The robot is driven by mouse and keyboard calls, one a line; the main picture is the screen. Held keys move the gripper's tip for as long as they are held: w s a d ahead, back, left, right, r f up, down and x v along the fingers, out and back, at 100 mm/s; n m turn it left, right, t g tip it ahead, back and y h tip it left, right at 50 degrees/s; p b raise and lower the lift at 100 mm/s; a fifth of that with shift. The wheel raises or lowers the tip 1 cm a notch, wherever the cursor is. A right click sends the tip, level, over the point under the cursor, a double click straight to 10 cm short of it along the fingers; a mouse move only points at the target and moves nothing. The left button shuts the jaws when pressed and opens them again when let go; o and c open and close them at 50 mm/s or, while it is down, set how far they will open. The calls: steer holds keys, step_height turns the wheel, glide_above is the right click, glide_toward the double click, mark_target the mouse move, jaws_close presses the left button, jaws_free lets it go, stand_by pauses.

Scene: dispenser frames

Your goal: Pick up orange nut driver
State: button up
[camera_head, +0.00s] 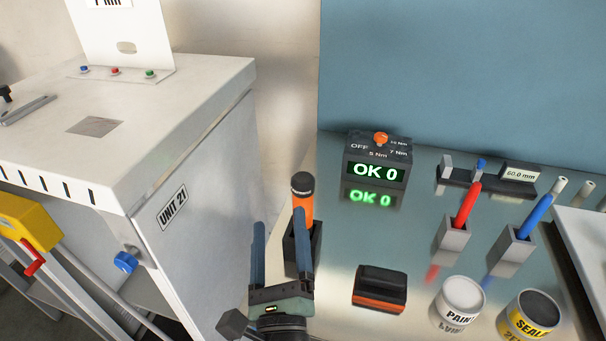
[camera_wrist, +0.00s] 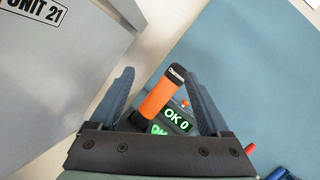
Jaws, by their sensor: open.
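The orange nut driver (camera_head: 303,205), with a black cap on top, stands upright in a dark holder (camera_head: 316,243) near the left edge of the shiny worktop.
A torque display box (camera_head: 376,165) reading OK 0 stands behind right. A black and orange block (camera_head: 380,288), red (camera_head: 466,205) and blue (camera_head: 535,215) markers in holders, and paint (camera_head: 460,300) and seal (camera_head: 530,315) cans stand to the right. A grey cabinet (camera_head: 190,200) is left, across a gap.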

steer(key=s+d+f+m+g+h+p, duration=0.2)
steer(key=s+d+f+m+g+p, duration=0.15)
steer(key=m+p, duration=0.4)
steer(key=shift+m+t+h, duration=0.3)
steer(key=shift+m+t, duration=0.05)
steer(key=shift+m, duration=0.1)
steer(key=w, duration=0.3)
steer(key=w+f, duration=0.1)
steer(key=w, duration=0.7)
steer(key=shift+f, duration=0.2)
steer(key=shift+w, duration=0.6)
steer(key=shift+c, duration=0.2)
jaws_close()
steer(key=shift+r, duration=0.15)
